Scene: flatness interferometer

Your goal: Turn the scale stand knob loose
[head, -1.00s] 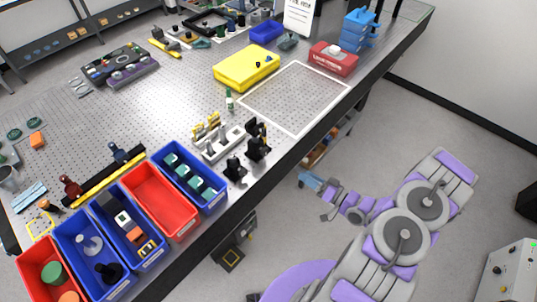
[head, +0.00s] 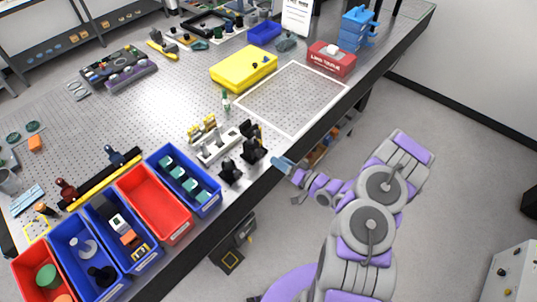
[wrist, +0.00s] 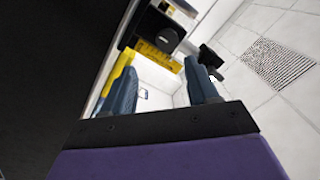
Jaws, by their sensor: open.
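A long yellow scale (head: 106,181) lies along a black bar near the blue bins at the left of the table. A dark red clamp-like piece (head: 66,189) and a dark blue one (head: 116,158) stand beside it. I cannot tell which part is the scale stand knob. My gripper (head: 281,165) is at the table's front edge, right of the black mounts and far from the scale.
Black mounts (head: 252,150) and a white block with posts (head: 218,143) stand near the front edge. Red bin (head: 155,202) and blue bins line the edge left of them. A yellow box (head: 243,68) and red box (head: 332,57) sit further back. The framed area (head: 292,97) is clear.

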